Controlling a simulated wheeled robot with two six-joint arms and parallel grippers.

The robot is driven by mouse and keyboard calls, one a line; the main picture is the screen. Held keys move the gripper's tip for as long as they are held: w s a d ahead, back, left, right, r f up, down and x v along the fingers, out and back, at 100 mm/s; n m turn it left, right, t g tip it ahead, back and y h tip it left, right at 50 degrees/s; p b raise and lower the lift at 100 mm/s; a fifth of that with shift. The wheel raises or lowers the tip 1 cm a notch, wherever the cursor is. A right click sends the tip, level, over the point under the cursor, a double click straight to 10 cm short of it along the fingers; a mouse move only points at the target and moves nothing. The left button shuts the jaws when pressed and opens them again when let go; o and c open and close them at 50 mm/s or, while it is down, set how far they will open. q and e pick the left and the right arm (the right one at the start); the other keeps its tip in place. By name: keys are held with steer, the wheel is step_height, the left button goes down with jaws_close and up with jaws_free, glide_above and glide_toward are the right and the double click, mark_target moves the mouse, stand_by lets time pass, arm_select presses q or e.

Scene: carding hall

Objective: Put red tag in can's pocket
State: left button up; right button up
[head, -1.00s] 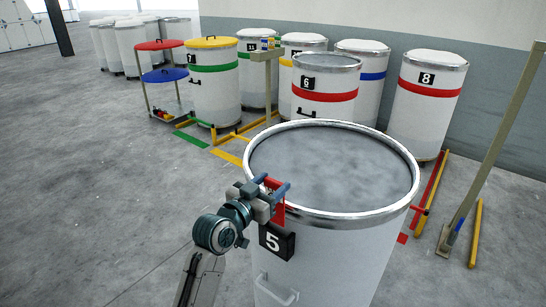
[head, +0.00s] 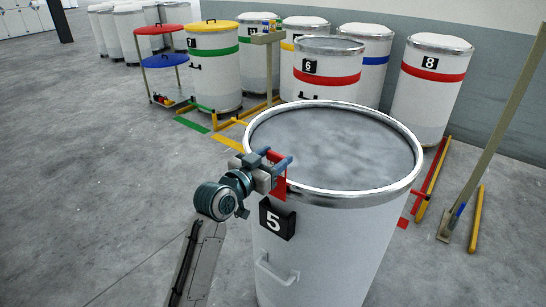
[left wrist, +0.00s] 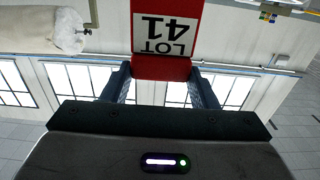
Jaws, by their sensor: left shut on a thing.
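The red tag (head: 279,186) is in my left gripper (head: 274,163), which is shut on it. In the left wrist view the tag (left wrist: 166,27) has a white label reading LOT 41, upside down, and its end sits between the fingers. In the head view the tag hangs at the near left rim of white can 5 (head: 325,245). The can's black pocket (head: 277,218), marked with a white 5, is on its side just below the tag. I cannot tell whether the tag touches the can or the pocket. My right gripper is not in view.
Can 5 is filled with grey-white material (head: 335,150). Can 6 (head: 325,78), can 7 (head: 214,70) and can 8 (head: 425,95) stand behind with others. A pole (head: 495,140) leans at the right. The floor at left (head: 90,180) is clear.

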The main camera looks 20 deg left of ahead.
arm_select(q)
step_height(320, 180, down, 6)
steer(key=b, duration=0.4)
stand_by(0.4)
steer(key=o, duration=1.3)
steer(key=shift+f, duration=0.1)
steer(key=shift+s, duration=0.1)
